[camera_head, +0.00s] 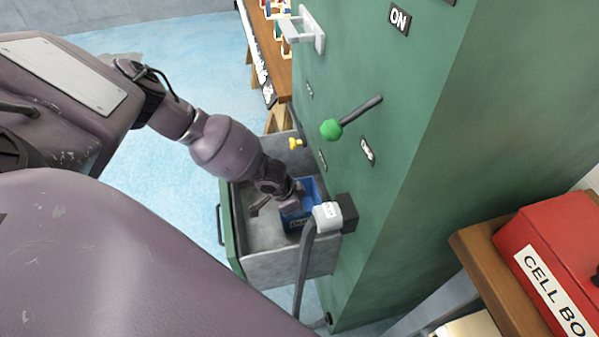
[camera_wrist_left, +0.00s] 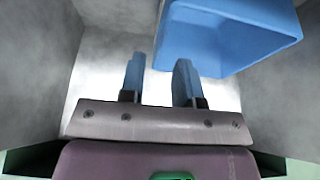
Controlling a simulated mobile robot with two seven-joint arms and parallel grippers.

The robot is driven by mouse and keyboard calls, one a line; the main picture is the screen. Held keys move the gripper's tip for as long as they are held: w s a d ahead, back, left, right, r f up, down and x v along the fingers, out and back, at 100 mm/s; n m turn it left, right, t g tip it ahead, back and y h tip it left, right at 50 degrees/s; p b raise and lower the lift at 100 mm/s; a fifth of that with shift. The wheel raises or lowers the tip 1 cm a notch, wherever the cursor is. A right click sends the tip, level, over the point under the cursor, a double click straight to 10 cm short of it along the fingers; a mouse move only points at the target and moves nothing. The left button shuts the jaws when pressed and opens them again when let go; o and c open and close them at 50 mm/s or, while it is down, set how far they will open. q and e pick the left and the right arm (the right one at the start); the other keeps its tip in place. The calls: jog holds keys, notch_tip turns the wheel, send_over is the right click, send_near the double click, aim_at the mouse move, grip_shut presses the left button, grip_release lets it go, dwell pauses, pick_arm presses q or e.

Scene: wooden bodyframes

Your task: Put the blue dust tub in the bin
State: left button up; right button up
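The blue dust tub (camera_head: 312,190) stands inside an open grey metal drawer (camera_head: 287,266) of the green machine, near the drawer's right side. My left gripper (camera_head: 276,206) reaches down into the drawer at the tub's left side, and the wrist hides part of the tub. In the left wrist view the tub (camera_wrist_left: 226,38) fills the upper right, beside and beyond the fingers. The two blue fingers (camera_wrist_left: 160,82) stand apart with a gap between them. I cannot tell whether the right finger touches the tub. No bin is clearly recognisable. My right gripper is not in view.
The green cabinet (camera_head: 400,180) rises right of the drawer, with a green-knobbed lever (camera_head: 332,129) above it. A red box (camera_head: 560,250) sits on a wooden shelf at right. Blue floor (camera_head: 190,60) lies left.

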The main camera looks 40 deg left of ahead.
pick_arm(q)
jog(key=p+v, duration=0.1)
jog(key=v, duration=0.3)
jog(key=shift+r, duration=0.4)
jog(key=shift+s+a+r, duration=0.2)
jog(key=shift+s+r, duration=0.1)
jog(key=shift+r, duration=0.35)
